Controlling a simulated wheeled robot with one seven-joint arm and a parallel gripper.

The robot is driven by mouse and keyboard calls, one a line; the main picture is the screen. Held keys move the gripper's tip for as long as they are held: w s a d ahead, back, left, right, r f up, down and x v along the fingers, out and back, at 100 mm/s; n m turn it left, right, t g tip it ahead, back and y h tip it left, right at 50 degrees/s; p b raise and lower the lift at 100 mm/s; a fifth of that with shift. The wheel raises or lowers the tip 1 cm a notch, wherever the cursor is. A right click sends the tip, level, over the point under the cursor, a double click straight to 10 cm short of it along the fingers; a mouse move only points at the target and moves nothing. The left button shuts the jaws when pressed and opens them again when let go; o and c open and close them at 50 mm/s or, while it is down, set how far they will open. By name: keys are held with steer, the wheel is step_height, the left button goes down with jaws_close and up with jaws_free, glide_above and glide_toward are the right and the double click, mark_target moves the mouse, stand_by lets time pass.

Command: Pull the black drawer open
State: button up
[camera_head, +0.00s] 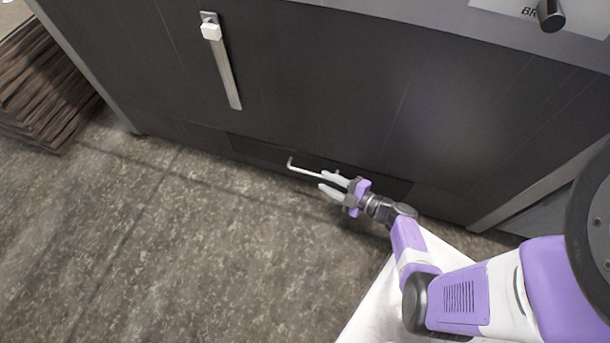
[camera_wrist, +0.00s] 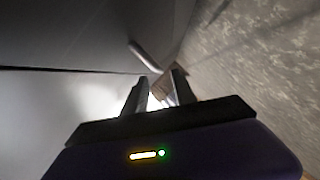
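The black drawer (camera_head: 260,150) is a low, wide dark panel at the foot of the dark cabinet front, and it looks flush with it. Its thin pale bar handle (camera_head: 305,171) runs along the front, and its right part is hidden behind my gripper. My gripper (camera_head: 327,182) is at the right part of the handle, its two fingers apart. In the wrist view the handle (camera_wrist: 146,55) runs down toward the space between the open fingers (camera_wrist: 158,86). I cannot tell whether a finger touches it.
Above is a tall dark cabinet front with a vertical metal handle (camera_head: 228,75). A stack of brown slatted material (camera_head: 45,90) stands at the far left. The speckled grey floor (camera_head: 190,250) in front of the drawer is clear.

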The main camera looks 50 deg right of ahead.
mark_target(313, 175)
steer(key=b+x, duration=0.2)
steer(key=x, duration=0.4)
steer(key=shift+f+b, duration=0.1)
steer(key=shift+b, duration=0.3)
steer(key=shift+w, duration=0.55)
jaws_close()
steer(key=shift+a, duration=0.1)
stand_by(0.4)
